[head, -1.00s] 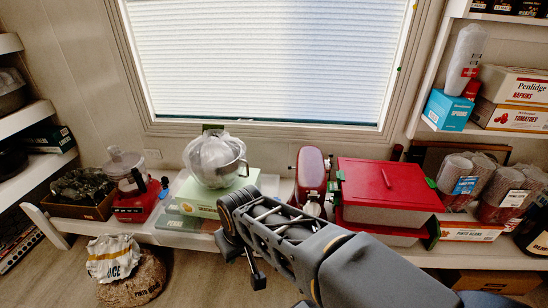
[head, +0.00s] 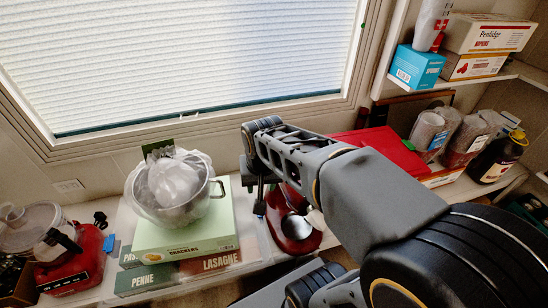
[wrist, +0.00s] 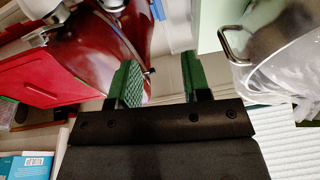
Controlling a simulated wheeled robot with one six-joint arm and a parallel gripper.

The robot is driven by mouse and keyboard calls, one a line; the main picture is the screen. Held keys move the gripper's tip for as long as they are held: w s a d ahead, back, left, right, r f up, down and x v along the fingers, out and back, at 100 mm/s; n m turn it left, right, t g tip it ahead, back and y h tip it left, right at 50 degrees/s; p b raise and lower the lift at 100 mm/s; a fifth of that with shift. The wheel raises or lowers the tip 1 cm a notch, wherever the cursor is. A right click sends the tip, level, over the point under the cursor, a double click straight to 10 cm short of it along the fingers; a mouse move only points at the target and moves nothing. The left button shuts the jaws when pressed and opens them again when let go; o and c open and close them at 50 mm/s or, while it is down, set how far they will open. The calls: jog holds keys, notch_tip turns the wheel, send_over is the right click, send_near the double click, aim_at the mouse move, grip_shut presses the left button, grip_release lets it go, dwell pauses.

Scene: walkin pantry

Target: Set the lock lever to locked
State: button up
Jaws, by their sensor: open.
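A dark red stand mixer (head: 296,236) stands on the low shelf in the head view, partly hidden behind my arm. A small thin lever-like part (wrist: 150,72) with a dark end sticks out from the mixer's side. It appears near my left green finger, toward the gap between the fingers; whether it is the lock lever, and how it is set, I cannot tell. My gripper (wrist: 160,84) is open and empty, with its green fingertips apart. In the head view my gripper (head: 259,198) hangs beside the mixer's left side.
A steel pot (head: 188,205) holding a clear bag stands left of my gripper, on a green crackers box (head: 185,238). Its handle (wrist: 234,50) is close in the wrist view. A red bin (head: 375,146) stands right of the mixer. A window is behind.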

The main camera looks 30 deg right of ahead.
jog(key=w+d+m+g, duration=0.1)
jog(key=w+d+m, duration=0.4)
jog(key=w+m, duration=0.35)
jog(key=w+d+m+g, duration=0.1)
jog(key=w+d+m, duration=0.4)
jog(key=w+m, duration=0.35)
jog(key=f+b, duration=0.1)
jog(key=f, duration=0.3)
jog(key=f+b, duration=0.2)
jog(key=f, duration=0.2)
jog(key=w+f+b, duration=0.1)
jog(key=f+b, duration=0.1)
jog(key=f, duration=0.2)
jog(key=shift+d+f, duration=0.1)
jog(key=shift+f, duration=0.2)
jog(key=shift+f+b, duration=0.35)
jog(key=shift+f, duration=0.3)
grip_shut()
